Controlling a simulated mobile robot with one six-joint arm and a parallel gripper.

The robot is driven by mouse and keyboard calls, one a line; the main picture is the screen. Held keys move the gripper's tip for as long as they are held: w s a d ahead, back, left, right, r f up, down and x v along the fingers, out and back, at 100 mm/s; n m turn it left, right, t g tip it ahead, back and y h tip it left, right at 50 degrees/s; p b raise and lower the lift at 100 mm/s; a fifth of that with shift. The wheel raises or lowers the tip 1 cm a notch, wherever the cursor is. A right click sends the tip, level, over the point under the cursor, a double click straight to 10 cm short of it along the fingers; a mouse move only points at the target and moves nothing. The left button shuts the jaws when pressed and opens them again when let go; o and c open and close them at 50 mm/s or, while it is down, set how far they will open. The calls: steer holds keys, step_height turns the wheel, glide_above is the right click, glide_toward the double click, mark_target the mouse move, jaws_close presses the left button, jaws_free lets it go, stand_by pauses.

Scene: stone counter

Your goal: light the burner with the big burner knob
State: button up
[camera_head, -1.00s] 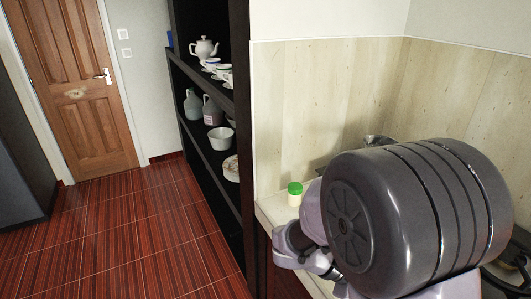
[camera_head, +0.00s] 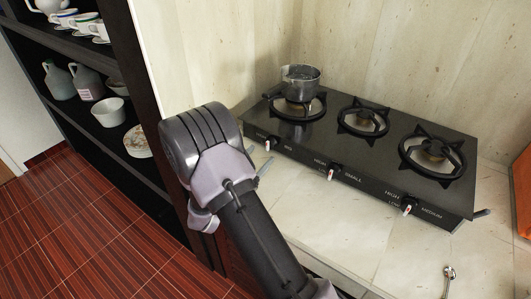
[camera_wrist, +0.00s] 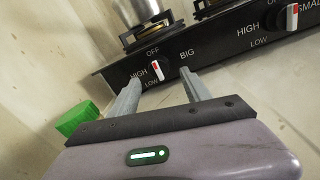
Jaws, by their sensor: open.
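The black stove (camera_head: 375,165) stands on the counter with three knobs on its front face. The big burner knob (camera_wrist: 157,70), white with a red mark, is labelled BIG with OFF, HIGH and LOW around it. It is the leftmost knob in the head view (camera_head: 268,144). My gripper (camera_wrist: 161,81) is open and empty, its two fingers pointing at the big knob from the front, one towards each side; whether they touch it, I cannot tell. In the head view my gripper (camera_head: 261,157) is partly hidden by my wrist. No flame shows on the left burner (camera_head: 298,107).
A metal pot (camera_head: 300,82) stands on the left burner. The small knob (camera_head: 332,173) and medium knob (camera_head: 408,206) are further right.

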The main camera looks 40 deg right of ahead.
mark_target(267, 147)
steer(key=b+x, duration=0.1)
steer(key=x, duration=0.4)
steer(key=shift+w, duration=0.1)
jaws_close()
